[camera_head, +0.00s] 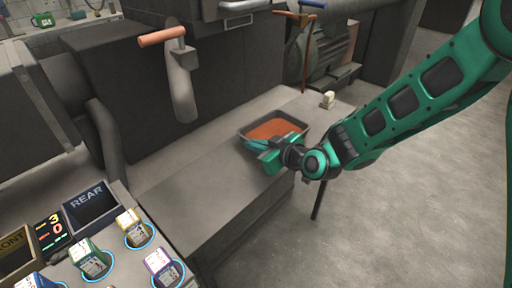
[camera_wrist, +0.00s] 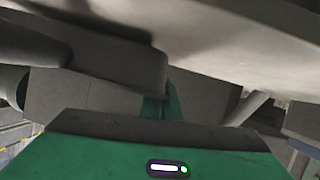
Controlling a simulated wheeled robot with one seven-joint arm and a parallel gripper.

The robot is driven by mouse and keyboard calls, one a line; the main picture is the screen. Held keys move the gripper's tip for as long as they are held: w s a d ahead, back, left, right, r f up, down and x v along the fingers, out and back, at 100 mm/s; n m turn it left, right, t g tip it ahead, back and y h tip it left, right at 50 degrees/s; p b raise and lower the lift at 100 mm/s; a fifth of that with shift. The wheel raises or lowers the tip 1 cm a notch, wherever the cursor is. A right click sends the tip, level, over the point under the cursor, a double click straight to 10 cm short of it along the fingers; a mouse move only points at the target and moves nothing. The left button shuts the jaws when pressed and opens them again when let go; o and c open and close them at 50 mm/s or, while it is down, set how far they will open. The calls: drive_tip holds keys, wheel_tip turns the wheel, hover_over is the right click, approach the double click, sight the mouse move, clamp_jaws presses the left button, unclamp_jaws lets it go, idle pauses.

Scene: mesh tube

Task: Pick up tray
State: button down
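A dark grey tray (camera_head: 296,120) with orange-brown contents (camera_head: 270,129) sits on a long grey bench, near its far end. My green gripper (camera_head: 262,152) is at the near side of the tray in the head view and covers part of its near rim. One teal finger appears to lie over the inside of the rim, with a green part outside it. I cannot tell whether the fingers press on the rim. In the wrist view, a green finger (camera_wrist: 163,100) reaches in behind a grey block-like shape, and the rest of the grip is hidden.
The grey bench top (camera_head: 205,170) is clear to the left of the tray. A small pale object (camera_head: 328,99) stands right of it.

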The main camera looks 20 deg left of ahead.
drive_tip(key=shift+r, duration=1.45)
drive_tip(key=s+a+r, duration=0.4)
drive_tip(key=s+r, duration=0.2)
drive_tip(key=s, duration=0.4)
drive_tip(key=shift+s+a+r, duration=0.25)
drive_tip(key=shift+s+r, duration=0.05)
drive_tip(key=shift+r, duration=0.05)
